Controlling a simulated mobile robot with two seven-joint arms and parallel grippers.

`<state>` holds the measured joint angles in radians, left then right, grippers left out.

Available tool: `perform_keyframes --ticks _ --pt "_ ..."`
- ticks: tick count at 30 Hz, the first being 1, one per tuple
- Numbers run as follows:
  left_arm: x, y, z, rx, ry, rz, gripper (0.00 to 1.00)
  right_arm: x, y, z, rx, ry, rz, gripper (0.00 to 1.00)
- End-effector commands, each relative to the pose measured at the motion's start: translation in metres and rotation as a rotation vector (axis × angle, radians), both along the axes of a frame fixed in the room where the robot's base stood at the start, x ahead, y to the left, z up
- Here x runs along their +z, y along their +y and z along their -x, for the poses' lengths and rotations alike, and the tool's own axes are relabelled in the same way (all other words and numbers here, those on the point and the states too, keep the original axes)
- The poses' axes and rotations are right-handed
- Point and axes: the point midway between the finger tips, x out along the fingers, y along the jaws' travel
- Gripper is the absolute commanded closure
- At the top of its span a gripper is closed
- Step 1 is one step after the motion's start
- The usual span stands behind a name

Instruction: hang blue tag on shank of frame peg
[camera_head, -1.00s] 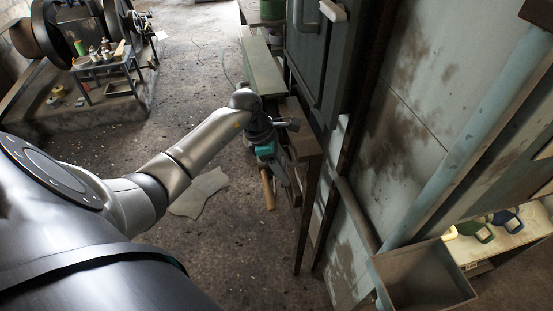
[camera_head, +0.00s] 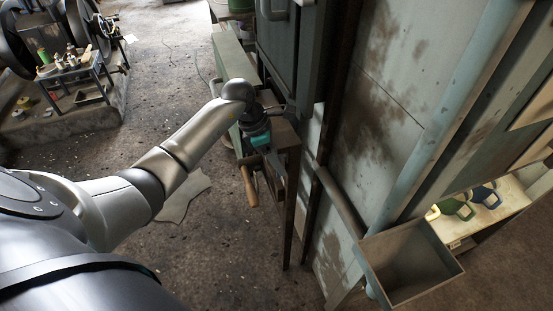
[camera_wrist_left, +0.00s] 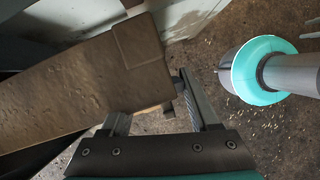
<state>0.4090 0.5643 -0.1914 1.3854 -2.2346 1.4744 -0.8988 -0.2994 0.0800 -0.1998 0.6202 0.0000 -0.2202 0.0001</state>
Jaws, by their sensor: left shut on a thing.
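My left gripper (camera_head: 274,112) is at the end of the narrow bench in the head view, its wrist bent down from the arm. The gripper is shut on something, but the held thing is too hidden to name. A blue handled piece (camera_head: 484,194) stands on the lit shelf at the lower right; I cannot tell whether it is the blue tag. I cannot make out the frame peg. My right gripper is not in view.
The brown block (camera_wrist_left: 95,85) fills much of the left wrist view, very close to the fingers. A wooden handle (camera_head: 249,186) hangs below the bench end. A tall grey-green cabinet wall (camera_head: 395,110) and an open metal bin (camera_head: 405,265) stand to the right. The floor left is mostly clear.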

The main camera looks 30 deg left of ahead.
Motion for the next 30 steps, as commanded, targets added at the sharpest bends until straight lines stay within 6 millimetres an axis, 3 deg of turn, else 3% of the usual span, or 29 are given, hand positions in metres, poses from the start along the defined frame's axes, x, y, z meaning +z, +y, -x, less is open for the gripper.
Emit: perform_keyframes --ticks 14,15,23,30 --pt "0.0000 -0.0002 0.0001 0.000 0.000 0.000 0.91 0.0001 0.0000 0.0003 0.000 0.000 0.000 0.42" --pt "0.0000 -0.0002 0.0001 0.000 0.000 0.000 0.34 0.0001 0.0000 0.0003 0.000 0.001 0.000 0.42" --pt "-0.0001 -0.0003 0.0002 -0.001 0.000 0.000 0.05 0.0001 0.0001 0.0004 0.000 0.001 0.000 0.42" --pt "0.0000 -0.0002 0.0003 -0.001 0.000 0.000 0.03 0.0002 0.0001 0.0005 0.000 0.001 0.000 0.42"
